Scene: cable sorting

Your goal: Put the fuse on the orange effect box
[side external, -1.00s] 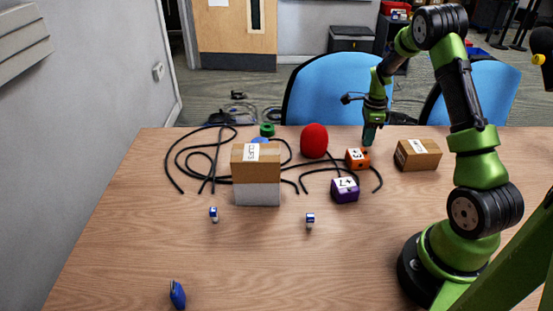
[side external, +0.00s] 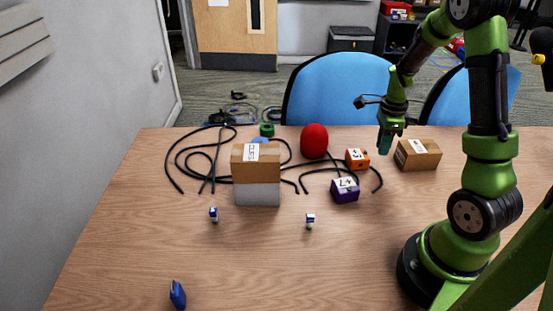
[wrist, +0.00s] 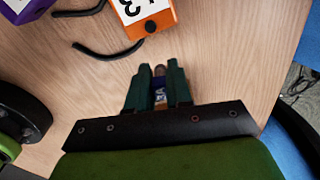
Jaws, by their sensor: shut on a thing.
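The orange effect box (side external: 357,160) stands on the table with a white label on top. It also shows at the top of the wrist view (wrist: 158,20), ahead of my fingertips and apart from them. My gripper (side external: 384,148) is right of the orange box, between it and a cardboard box. In the wrist view my gripper (wrist: 159,72) is shut on a small fuse (wrist: 160,88) with a bluish label and a brownish end. The fingers hide most of the fuse.
A purple effect box (side external: 345,191), a red foam ball (side external: 314,141) and a cardboard box (side external: 418,155) stand near. Black cables (side external: 205,160) lie around. Stacked boxes (side external: 257,165) stand mid-table, with two small blue-and-white items (side external: 213,215) in front.

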